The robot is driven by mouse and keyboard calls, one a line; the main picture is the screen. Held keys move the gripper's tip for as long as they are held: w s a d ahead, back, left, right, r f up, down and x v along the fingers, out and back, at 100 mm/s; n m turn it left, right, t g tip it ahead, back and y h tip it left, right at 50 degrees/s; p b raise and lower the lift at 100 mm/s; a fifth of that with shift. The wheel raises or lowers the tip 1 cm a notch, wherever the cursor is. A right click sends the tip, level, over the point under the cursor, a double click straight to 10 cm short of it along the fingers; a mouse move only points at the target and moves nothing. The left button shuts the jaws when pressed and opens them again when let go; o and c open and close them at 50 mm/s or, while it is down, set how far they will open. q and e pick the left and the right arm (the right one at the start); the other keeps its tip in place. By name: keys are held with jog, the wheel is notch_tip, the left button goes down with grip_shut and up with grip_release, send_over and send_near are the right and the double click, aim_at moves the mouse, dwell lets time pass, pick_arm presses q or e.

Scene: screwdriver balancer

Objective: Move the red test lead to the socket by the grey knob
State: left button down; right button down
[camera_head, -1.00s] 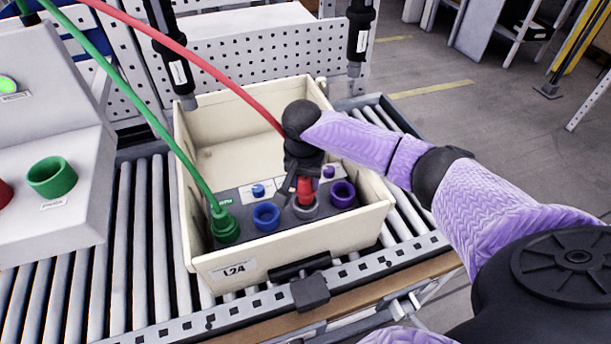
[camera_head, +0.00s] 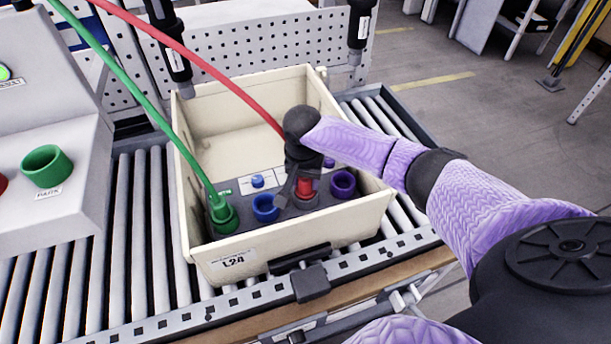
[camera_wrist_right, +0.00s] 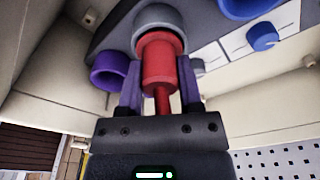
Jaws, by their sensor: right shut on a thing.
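The red test lead (camera_head: 222,73) hangs in from the upper left and ends in a red plug (camera_head: 305,187). My right gripper (camera_head: 298,193) is shut on this plug above the grey socket (camera_wrist_right: 158,18). In the right wrist view the plug (camera_wrist_right: 160,66) stands between the purple fingers, its far end at the mouth of the grey socket. How deep it sits I cannot tell. A grey knob (camera_wrist_right: 198,67) shows beside the plug, partly behind a finger. My left gripper is not in view.
The panel lies in a cream bin (camera_head: 292,250) on a roller conveyor. A blue socket (camera_head: 265,208) and a purple socket (camera_head: 342,185) flank the grey one. A green lead (camera_head: 120,75) ends in a green plug (camera_head: 222,212) at the panel's left. A grey console (camera_head: 75,215) stands left.

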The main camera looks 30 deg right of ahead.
jog(key=shift+c, duration=0.9)
grip_release()
jog(key=r+p, duration=0.1)
jog(key=r, duration=0.2)
jog(key=r+p, duration=0.1)
jog(key=r, duration=0.2)
jog(key=a+r+p, duration=0.1)
jog(key=r+p, duration=0.1)
jog(key=r, duration=0.2)
jog(key=shift+s, duration=0.35)
jog(key=shift+f, duration=0.1)
